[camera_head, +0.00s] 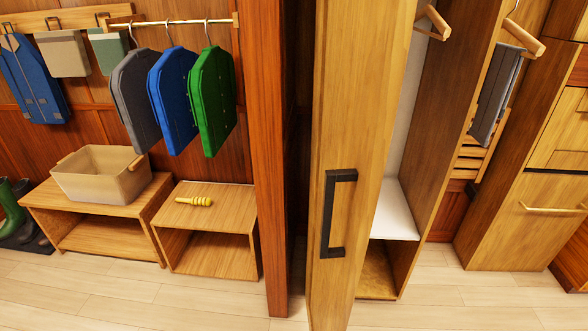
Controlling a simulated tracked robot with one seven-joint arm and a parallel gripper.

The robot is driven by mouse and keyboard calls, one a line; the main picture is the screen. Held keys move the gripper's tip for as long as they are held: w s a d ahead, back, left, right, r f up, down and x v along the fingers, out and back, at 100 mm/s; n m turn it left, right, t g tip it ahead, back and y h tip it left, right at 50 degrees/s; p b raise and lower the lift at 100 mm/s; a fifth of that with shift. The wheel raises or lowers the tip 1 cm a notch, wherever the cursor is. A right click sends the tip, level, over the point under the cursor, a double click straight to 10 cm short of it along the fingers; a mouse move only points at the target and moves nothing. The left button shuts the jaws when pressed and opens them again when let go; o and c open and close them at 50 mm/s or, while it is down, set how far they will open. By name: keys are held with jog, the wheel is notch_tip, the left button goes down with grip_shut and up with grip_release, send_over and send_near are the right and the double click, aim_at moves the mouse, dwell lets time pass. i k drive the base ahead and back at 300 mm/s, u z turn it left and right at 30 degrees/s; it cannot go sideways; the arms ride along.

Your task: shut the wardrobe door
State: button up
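The wardrobe door (352,120) is a tall light-wood panel that stands open, swung out toward me and seen at a steep angle. A black bar handle (327,215) is fixed upright on its face at mid-height. The wardrobe (428,150) is to the right behind the door, with a white shelf (395,212) and a wooden floor compartment below it showing inside. The door's edge hides part of the interior. My gripper is not in view, and nothing is touching the handle.
A dark red-brown post (268,150) stands just left of the door. Further left are hanging garments (168,98), low wooden benches (208,198) and a tan basket (100,175). Drawers (550,205) stand on the right. Pale plank floor (440,313) is clear in front.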

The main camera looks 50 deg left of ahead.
aim_at(361, 50)
jog(key=i, duration=0.15)
jog(key=u, duration=2.75)
jog(key=i, duration=0.1)
jog(key=z, duration=2.8)
jog(key=k, duration=0.15)
jog(key=u, duration=3.55)
jog(key=k, duration=0.1)
jog(key=z, duration=1.5)
